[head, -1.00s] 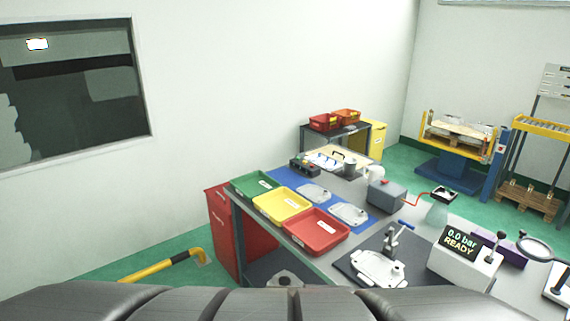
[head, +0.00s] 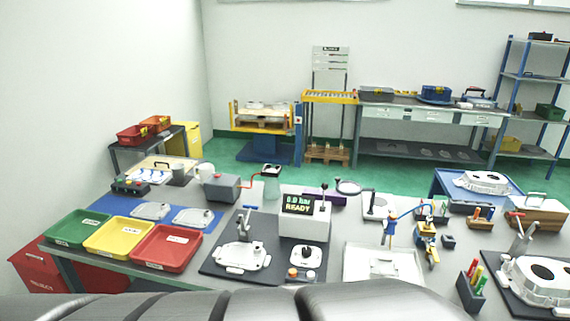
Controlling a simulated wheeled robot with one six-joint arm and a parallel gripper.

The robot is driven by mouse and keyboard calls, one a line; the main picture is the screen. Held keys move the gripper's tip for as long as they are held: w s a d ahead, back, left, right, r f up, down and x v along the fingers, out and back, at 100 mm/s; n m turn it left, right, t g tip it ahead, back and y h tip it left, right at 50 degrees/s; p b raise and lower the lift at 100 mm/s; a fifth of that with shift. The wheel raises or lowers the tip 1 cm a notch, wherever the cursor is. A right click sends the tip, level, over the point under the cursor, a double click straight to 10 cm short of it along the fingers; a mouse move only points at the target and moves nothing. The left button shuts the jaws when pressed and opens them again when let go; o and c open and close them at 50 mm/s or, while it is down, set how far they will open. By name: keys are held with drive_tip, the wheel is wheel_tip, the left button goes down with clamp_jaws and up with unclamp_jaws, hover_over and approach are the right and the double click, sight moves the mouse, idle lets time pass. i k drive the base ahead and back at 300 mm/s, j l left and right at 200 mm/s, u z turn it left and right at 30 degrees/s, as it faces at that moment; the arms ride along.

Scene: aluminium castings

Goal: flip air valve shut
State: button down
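I cannot tell for sure which part is the air valve. A white test box (head: 316,229) stands mid-bench, its dark screen (head: 297,205) reading "0.0 bar READY". An upright lever with a black knob (head: 325,187) rises at the box's right side. Left of it, a toggle clamp (head: 244,222) with a blue handle stands behind a pale casting (head: 238,258) on a dark mat (head: 208,266). A smaller pale plate (head: 306,257) lies in front of the box. A blue lever (head: 405,211) tops a post at right. My gripper is not in view.
Green (head: 78,228), yellow (head: 119,237) and red (head: 166,247) trays line the bench's left. A pale tray (head: 352,262), tools and a large casting (head: 537,281) occupy the right. A grey box (head: 223,188) and bottle (head: 271,185) stand behind. Green floor shows beyond the bench.

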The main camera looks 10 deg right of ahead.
sight(432, 245)
drive_tip(key=z, duration=1.5)
drive_tip(key=i+l+u, duration=0.25)
drive_tip(key=i, duration=0.2)
drive_tip(key=i+l+u, duration=0.25)
drive_tip(key=i, duration=0.2)
